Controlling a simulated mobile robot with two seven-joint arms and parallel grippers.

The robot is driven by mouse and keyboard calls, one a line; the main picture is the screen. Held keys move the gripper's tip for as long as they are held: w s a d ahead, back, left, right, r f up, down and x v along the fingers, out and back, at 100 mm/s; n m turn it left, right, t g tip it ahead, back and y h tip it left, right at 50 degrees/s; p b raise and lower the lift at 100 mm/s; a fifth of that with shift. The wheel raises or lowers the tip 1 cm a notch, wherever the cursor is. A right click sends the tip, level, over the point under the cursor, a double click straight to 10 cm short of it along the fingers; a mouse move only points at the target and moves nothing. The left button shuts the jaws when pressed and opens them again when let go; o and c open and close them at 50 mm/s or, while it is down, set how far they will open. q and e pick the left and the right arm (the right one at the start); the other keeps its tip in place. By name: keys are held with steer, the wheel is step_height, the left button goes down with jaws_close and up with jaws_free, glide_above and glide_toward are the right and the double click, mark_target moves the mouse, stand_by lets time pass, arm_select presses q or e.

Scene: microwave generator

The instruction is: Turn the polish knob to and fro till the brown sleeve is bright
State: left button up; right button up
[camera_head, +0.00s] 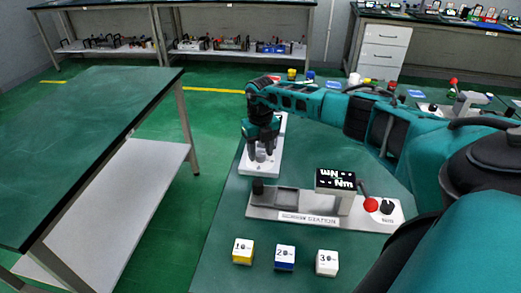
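My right gripper (261,148) reaches in from the right and points down over a white plate (252,170) on the green bench. Its dark fingertips are low over a small light-coloured part on the plate. The fingers hide most of that part, and I cannot tell whether they grip it. I cannot make out the polish knob or the brown sleeve for certain; either may be behind the gripper. My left gripper is not in view.
A grey station (300,219) with a black display box (335,180), red ball lever (371,204) and dark knob (387,206) stands nearer. Yellow (243,252), blue (285,257) and white (327,262) numbered blocks sit in front. A separate table (90,140) is at left.

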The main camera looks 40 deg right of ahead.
mark_target(260, 154)
steer(key=shift+o, duration=0.9)
step_height(260, 154, up, 13)
stand_by(0.6)
